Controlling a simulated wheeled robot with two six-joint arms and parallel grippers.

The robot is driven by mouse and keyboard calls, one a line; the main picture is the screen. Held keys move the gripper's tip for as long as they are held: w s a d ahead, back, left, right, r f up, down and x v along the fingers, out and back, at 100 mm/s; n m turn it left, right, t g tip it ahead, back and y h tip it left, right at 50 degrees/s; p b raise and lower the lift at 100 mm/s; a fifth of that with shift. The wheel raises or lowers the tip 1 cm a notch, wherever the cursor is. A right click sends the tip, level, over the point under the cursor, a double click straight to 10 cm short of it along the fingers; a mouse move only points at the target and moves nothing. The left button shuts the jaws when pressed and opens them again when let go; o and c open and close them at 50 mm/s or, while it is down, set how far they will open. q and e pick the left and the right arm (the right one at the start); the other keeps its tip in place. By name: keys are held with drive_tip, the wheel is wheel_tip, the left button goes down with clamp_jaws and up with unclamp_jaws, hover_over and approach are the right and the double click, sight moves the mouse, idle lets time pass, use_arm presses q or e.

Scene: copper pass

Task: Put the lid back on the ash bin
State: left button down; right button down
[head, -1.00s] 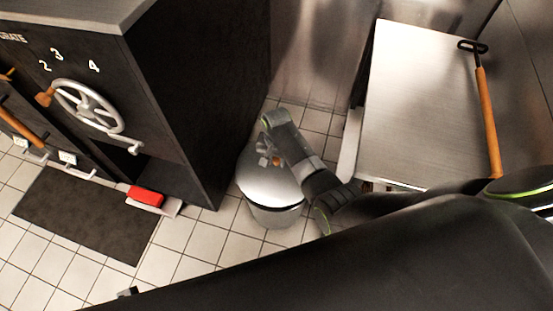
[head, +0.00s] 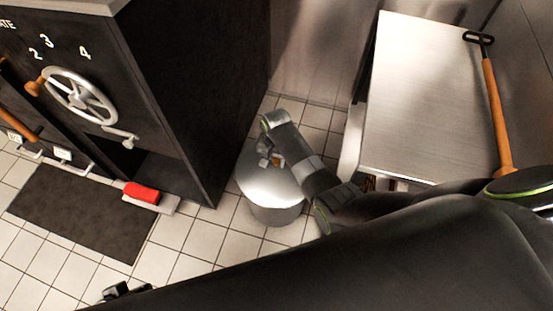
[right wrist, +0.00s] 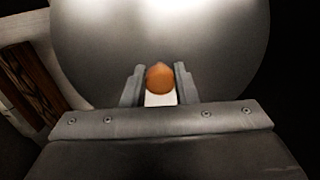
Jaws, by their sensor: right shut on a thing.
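The ash bin (head: 277,215) is a grey metal cylinder on the tiled floor, beside the dark oven cabinet. Its round, shiny metal lid (head: 255,186) is over the bin's top and covers its opening. I cannot tell whether the rim touches all round. My right gripper (head: 268,158) reaches down over the lid and is shut on its orange-brown knob. The right wrist view shows the knob (right wrist: 160,78) between the two fingers, with the lid (right wrist: 100,60) beyond. A small dark part at the lower left of the head view seems to be my left gripper (head: 122,290); its jaws are unclear.
The dark cabinet (head: 190,90) with a handwheel (head: 80,95) stands left of the bin. A metal-topped table (head: 425,95) with a wooden-handled tool (head: 495,115) stands right. A red block (head: 141,193) and a dark mat (head: 75,212) lie left; tiles in front are clear.

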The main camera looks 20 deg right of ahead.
drive_tip(key=shift+r+p, duration=0.1)
drive_tip(key=shift+p, duration=0.6)
idle(0.8)
drive_tip(key=shift+f, duration=0.2)
idle(0.9)
drive_tip(key=shift+p, duration=0.4)
idle(0.3)
drive_tip(key=c, duration=0.6)
unclamp_jaws()
